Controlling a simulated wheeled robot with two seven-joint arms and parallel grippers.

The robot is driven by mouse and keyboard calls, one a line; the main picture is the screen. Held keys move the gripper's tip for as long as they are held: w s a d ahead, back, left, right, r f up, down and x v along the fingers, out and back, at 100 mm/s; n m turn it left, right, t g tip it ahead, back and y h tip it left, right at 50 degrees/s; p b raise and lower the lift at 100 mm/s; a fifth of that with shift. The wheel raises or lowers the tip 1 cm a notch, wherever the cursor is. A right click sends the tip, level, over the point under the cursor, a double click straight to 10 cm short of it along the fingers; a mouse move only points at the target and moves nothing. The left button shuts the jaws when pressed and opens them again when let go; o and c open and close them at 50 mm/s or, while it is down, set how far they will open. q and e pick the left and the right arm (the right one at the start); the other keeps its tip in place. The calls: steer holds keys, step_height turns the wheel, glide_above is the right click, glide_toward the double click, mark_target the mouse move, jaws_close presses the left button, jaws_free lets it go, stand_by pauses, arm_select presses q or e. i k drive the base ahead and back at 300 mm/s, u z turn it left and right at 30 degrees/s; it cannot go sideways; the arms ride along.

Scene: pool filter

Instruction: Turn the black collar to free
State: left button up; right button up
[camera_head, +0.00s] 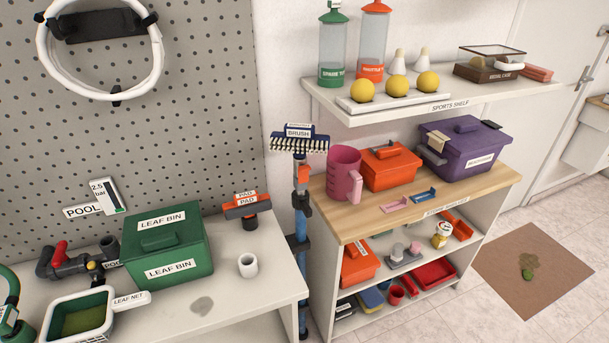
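A blue pole (301,224) stands upright between the white bench and the shelf unit. A brush head (299,138) labelled BRUSH, with pale bristles, sits at its top. Below the head is an orange-red part (303,175). Under that, a black collar-like piece (302,203) sits around the pole. Another black piece (298,243) is lower on the pole; I cannot tell for certain which is the collar, or whether it is locked or loose. Neither of my grippers is in view.
A green LEAF BIN (168,250), a leaf net (82,318), an orange-black PAD head (246,208) and a white cup (248,265) are on the left bench. A pink jug (344,174) stands on the wooden top right of the pole. A shelf (430,103) overhangs it.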

mark_target(302, 203)
steer(key=k, duration=0.55)
steer(key=u, duration=0.65)
steer(key=i, duration=1.15)
steer(key=z, duration=0.7)
